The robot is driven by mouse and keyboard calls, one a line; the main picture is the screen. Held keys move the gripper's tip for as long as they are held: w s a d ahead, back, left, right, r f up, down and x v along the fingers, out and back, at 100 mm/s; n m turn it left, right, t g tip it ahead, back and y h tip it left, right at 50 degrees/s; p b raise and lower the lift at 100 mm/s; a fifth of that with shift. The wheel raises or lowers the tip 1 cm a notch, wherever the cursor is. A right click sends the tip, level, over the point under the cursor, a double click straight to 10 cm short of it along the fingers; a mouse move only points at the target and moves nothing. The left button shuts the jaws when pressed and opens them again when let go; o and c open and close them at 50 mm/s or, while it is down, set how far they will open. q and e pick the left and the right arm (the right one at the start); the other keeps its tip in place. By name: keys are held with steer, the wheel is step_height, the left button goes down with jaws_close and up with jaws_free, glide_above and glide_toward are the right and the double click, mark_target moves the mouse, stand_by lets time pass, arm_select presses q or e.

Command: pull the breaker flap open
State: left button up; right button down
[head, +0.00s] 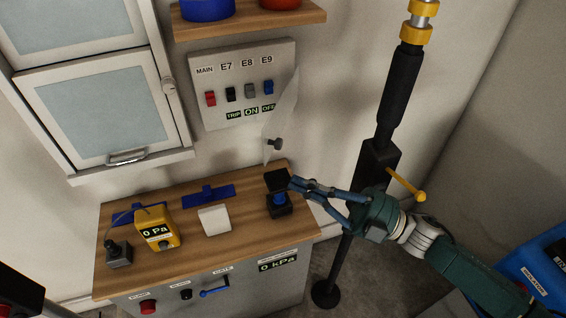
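The breaker panel (215,110) is on the wall, with a row of coloured switches under the labels MAIN, E7, E8 and E9. The clear flap (284,108) stands out from the panel's right side, swung away from the switches. Its dark knob (275,144) sits near its lower end. My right gripper (294,185) is below and right of the knob, apart from it in the picture, over the right end of the counter. Its fingertips come together with nothing seen between them.
The wooden counter (165,266) holds a yellow gauge (158,231), a white block (214,220) and a dark device with a blue top (279,203) close to my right gripper. A shelf (245,23) is above the panel. A black pole (400,85) stands at right.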

arm_select(q)
steer(key=shift+r+p, duration=0.55)
steer(key=shift+p, duration=0.6)
arm_select(e)
steer(key=w+a+r+n+t+h, duration=0.3)
steer(key=w+a+r+n+t, duration=0.1)
steer(key=n, duration=0.1)
steer(key=shift+w+a+r+n, duration=0.15)
steer(key=shift+w+a+n, duration=0.15)
steer(key=shift+a+n, duration=0.1)
steer(key=shift+d, duration=0.1)
